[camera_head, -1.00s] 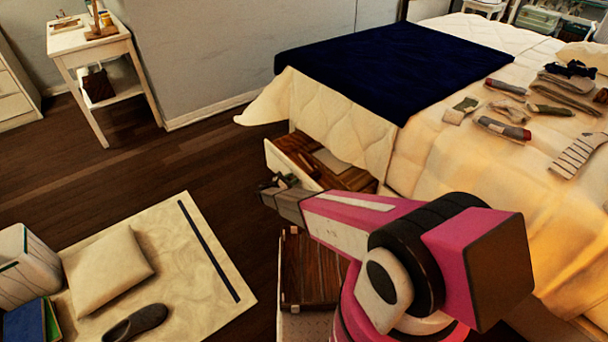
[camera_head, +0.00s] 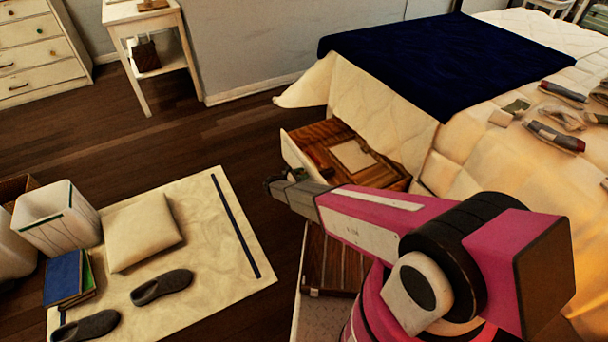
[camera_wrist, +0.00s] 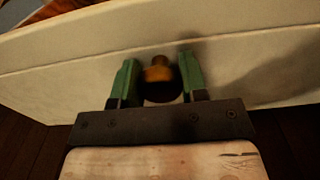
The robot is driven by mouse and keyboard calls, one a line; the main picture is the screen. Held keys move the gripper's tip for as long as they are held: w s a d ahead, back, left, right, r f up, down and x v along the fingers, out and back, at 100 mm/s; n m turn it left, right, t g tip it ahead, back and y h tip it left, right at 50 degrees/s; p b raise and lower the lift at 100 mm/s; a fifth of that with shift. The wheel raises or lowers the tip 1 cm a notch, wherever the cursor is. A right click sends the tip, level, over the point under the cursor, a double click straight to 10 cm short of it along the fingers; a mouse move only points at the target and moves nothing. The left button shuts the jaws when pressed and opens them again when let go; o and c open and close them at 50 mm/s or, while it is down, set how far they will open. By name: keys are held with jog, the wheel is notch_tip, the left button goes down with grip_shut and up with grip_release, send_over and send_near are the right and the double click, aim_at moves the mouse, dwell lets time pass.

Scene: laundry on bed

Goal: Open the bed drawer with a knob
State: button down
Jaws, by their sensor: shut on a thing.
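The bed drawer (camera_head: 299,160) stands pulled out from under the bed in the head view. It has a pale front and a brown wooden inside with a light flat item (camera_head: 353,156) in it. In the wrist view the pale drawer front (camera_wrist: 250,62) runs across the picture, with a brass-coloured knob (camera_wrist: 158,73) in the middle. My gripper (camera_wrist: 159,82) has its green fingers on either side of the knob, shut on it. In the head view my gripper (camera_head: 276,183) is at the outer face of the drawer front, and the knob is hidden.
A pale rug (camera_head: 215,255) with a cushion (camera_head: 144,231) and dark slippers (camera_head: 162,287) lies at left. A white bin (camera_head: 57,220) and books (camera_head: 68,279) stand by it. Bare floor (camera_head: 200,150) lies between rug, side table (camera_head: 145,60) and bed.

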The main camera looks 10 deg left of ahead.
jog(key=c, duration=0.7)
grip_release()
jog(key=shift+a, duration=0.1)
jog(key=v, duration=1)
jog(key=shift+s+a, duration=0.25)
